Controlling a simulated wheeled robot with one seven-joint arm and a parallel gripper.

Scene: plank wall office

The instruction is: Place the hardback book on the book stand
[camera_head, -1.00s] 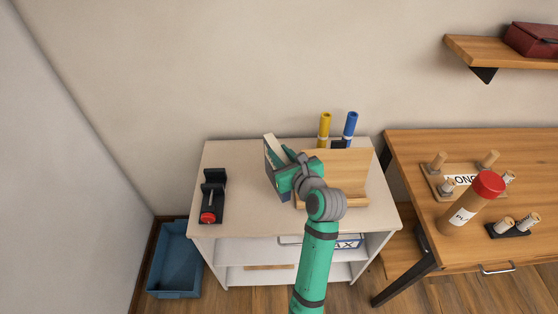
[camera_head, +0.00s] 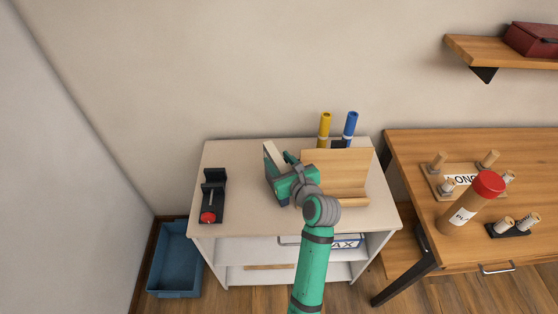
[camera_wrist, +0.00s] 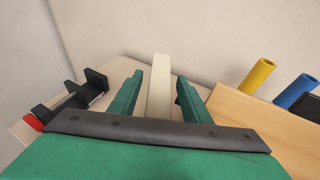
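The hardback book (camera_head: 274,153) stands upright on the white cabinet, its pale edge up and a dark cover side partly showing. In the wrist view its pale edge (camera_wrist: 160,82) lies between the two green fingers. My gripper (camera_wrist: 158,88) is open around the book, with a narrow gap showing on each side. In the head view my gripper (camera_head: 285,178) hides much of the book's lower part. The wooden book stand (camera_head: 346,163) is just right of the book, with a sloped back and a front ledge. My arm covers its left front corner.
A black holder with a red-ended item (camera_head: 212,196) is at the cabinet's left. Yellow (camera_head: 324,126) and blue (camera_head: 350,125) cylinders stand behind the stand. A wooden desk (camera_head: 410,145) is at the right. A blue bin (camera_head: 174,262) is on the floor.

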